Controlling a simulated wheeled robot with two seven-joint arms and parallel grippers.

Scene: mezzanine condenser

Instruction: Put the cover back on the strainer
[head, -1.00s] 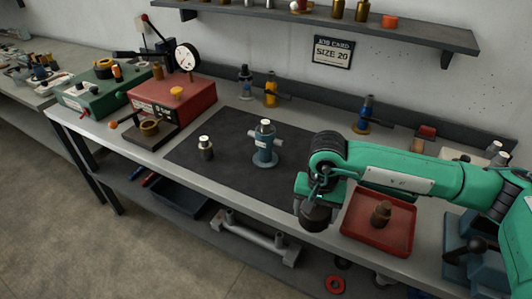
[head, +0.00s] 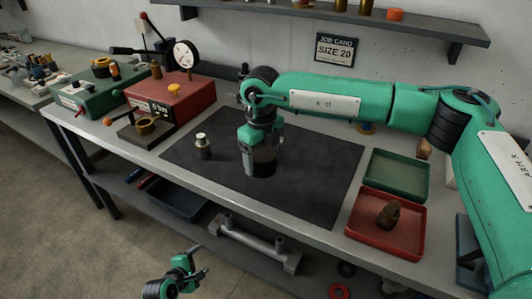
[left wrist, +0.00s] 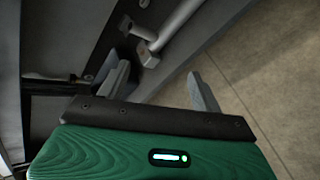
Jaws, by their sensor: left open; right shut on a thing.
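My right gripper (head: 262,165) points down over the middle of the dark mat (head: 310,190), where the blue strainer stood a moment ago. The gripper and arm hide the strainer, so I cannot tell whether they touch it. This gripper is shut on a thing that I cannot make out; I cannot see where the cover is. A small dark fitting with a pale top (head: 203,147) stands upright on the mat, left of the gripper. My left gripper (head: 203,259) is open and empty, low in front of the bench; its apart fingers show in the left wrist view (left wrist: 158,75).
A red tray (head: 363,243) with a brown fitting (head: 389,213) and an empty green tray (head: 398,174) lie to the right. A red gauge box (head: 172,100) and a green box (head: 87,96) stand left. A grey pipe piece (head: 258,243) lies on the lower shelf.

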